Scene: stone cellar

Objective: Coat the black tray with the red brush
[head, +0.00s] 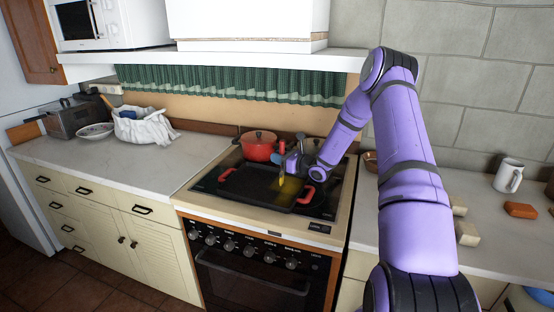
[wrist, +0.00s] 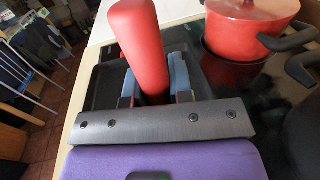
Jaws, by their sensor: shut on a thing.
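The black tray (head: 240,186) lies flat on the stove top in the head view. Part of it also shows behind my gripper in the wrist view (wrist: 103,82). My gripper (head: 283,172) is over the tray's right half. In the wrist view my gripper (wrist: 154,88) is shut on the thick red handle of the red brush (wrist: 138,42). The brush's lower end is hidden there. A yellow patch (head: 282,186) shows at the tray below my gripper; I cannot tell bristles from coating. A red curved part (head: 304,196) shows at the tray's right end.
A red pot (head: 258,150) stands close behind the tray, and dark pot handles (wrist: 292,40) reach near my gripper. The left counter (head: 110,160) is mostly clear. A white mug (head: 508,175) and orange block (head: 520,210) stand right.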

